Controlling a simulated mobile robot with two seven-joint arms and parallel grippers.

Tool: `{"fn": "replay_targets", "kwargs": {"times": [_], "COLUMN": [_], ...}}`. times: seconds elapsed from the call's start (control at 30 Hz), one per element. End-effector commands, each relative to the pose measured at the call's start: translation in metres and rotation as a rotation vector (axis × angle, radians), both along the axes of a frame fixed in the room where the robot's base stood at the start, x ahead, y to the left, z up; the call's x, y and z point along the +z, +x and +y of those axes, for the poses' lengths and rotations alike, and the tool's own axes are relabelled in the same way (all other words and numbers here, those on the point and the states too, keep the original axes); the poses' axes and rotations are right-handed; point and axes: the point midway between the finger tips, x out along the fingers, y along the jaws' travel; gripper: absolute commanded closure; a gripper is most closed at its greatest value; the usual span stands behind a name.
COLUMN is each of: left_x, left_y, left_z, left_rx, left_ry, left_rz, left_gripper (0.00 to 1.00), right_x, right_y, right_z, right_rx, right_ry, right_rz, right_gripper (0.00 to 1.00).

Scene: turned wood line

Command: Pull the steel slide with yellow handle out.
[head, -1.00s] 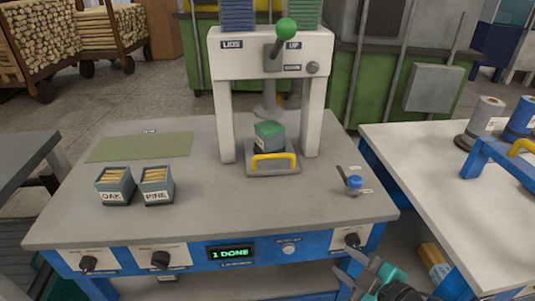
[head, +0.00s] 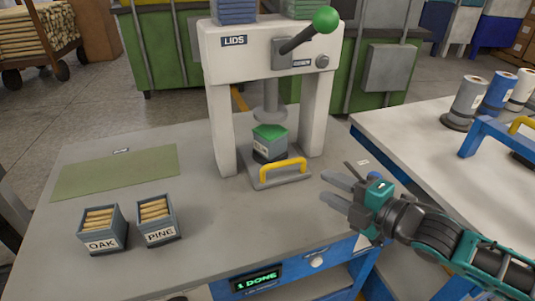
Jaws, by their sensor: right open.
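The steel slide (head: 262,181) is a flat grey plate at the foot of the white press, with a yellow handle (head: 283,168) across its front. A grey box with a green lid (head: 269,143) sits on the slide, under the press ram (head: 267,115). My right gripper (head: 332,190) is open and empty, to the right of the yellow handle and apart from it. Its fingers point left towards the handle. My left gripper is not in view.
The press frame's legs (head: 222,130) stand either side of the slide. Boxes marked OAK (head: 101,244) and PINE (head: 160,235) stand front left, near a green mat (head: 115,172). The bench in front of the handle is clear. A white table (head: 415,125) stands at the right.

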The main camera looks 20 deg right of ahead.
Motion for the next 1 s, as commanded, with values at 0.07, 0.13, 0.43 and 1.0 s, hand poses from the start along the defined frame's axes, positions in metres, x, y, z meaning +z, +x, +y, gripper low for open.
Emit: {"fn": "replay_targets", "kwargs": {"times": [0.07,0.13,0.43,1.0], "left_x": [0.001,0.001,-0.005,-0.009], "left_y": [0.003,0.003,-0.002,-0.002], "left_z": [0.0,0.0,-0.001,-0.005], "left_rx": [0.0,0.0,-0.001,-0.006], "left_ry": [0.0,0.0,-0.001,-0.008], "left_rz": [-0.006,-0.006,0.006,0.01], "left_gripper": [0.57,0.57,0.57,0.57], "right_x": [0.002,0.003,0.0,-0.012], "right_y": [0.0,0.001,0.019,0.084], "right_z": [0.0,0.001,0.007,0.03], "right_rx": [0.006,0.009,0.008,0.007], "right_ry": [-0.009,-0.013,-0.014,-0.011], "right_rz": [-0.006,-0.01,-0.014,-0.013], "right_gripper": [0.6,0.6,0.6,0.6]}}
